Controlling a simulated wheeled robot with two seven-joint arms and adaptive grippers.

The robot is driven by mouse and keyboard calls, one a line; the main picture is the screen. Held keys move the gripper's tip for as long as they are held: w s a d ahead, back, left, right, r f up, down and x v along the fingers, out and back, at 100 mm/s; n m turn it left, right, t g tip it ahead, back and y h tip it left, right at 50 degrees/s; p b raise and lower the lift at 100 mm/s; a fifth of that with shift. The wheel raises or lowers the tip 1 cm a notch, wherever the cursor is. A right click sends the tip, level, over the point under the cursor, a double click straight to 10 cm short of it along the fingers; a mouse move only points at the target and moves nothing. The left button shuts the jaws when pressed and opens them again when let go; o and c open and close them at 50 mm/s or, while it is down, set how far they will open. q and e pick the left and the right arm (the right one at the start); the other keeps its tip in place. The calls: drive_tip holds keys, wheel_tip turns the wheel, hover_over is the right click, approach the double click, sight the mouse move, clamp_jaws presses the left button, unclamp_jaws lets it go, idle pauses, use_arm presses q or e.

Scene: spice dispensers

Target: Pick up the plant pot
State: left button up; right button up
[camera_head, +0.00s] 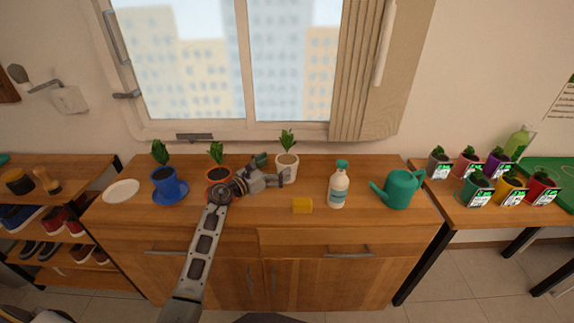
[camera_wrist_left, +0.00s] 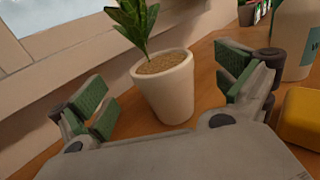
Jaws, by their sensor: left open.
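A white plant pot (camera_head: 287,166) with a green plant stands on the wooden cabinet below the window. In the left wrist view the white pot (camera_wrist_left: 166,92) is upright, with brown soil and green leaves. My left gripper (camera_head: 272,172) is open just left of the white pot. In the wrist view its two fingers (camera_wrist_left: 166,95) are spread, one on each side of the pot, and apart from it. A terracotta pot (camera_head: 218,175) with a plant is partly hidden behind my left arm. A blue pot (camera_head: 168,183) with a plant stands farther left. My right gripper is not in view.
A yellow block (camera_head: 302,205), a white bottle (camera_head: 339,186) with a teal cap and a teal watering can (camera_head: 400,189) stand right of the white pot. A white plate (camera_head: 121,191) lies at the left. Several small potted plants (camera_head: 507,190) stand on the right table.

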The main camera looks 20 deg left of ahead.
sight(288, 158)
use_arm(q)
drive_tip(key=shift+w, duration=0.1)
drive_tip(key=shift+x, duration=2.85)
drive_tip(key=shift+r, duration=0.1)
drive_tip(key=c, duration=1.5)
